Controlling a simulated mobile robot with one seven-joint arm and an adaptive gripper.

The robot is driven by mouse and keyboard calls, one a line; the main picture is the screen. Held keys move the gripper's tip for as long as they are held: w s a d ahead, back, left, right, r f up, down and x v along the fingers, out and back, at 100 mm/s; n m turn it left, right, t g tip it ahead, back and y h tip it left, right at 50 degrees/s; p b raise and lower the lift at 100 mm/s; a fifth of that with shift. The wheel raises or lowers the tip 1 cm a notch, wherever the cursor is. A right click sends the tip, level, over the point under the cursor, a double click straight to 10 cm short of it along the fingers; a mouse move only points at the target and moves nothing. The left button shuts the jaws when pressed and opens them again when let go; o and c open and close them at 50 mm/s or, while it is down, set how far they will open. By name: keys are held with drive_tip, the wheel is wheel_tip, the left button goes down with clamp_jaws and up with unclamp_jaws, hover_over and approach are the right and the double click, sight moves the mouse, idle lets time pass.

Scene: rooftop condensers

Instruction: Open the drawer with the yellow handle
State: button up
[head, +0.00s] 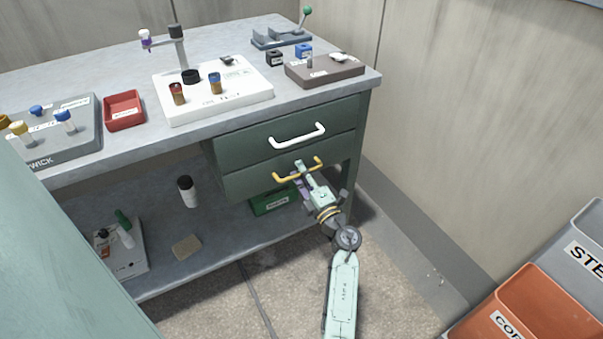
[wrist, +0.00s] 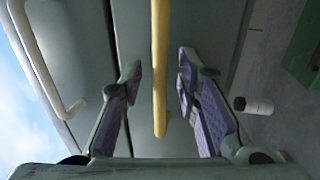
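The drawer with the yellow handle (head: 284,179) is the lower of two green drawers under the right end of the bench. Its front looks flush with the cabinet. The yellow handle (wrist: 160,75) stands between the two fingers of my gripper (wrist: 158,75) in the wrist view, with a gap on each side. In the head view my gripper (head: 301,178) is at the handle's middle, and its fingers partly hide the handle and drawer front. The gripper is open and I see no contact with the handle.
The upper drawer with a white handle (head: 298,136) is shut just above. A bench (head: 130,151) carries blocks and trays. A green box (head: 268,204) and a bottle (head: 187,191) stand on the lower shelf. An orange bin (head: 545,310) stands at lower right; floor before the drawer is mostly clear.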

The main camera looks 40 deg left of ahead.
drive_tip(key=shift+c, duration=0.5)
clamp_jaws()
idle(0.4)
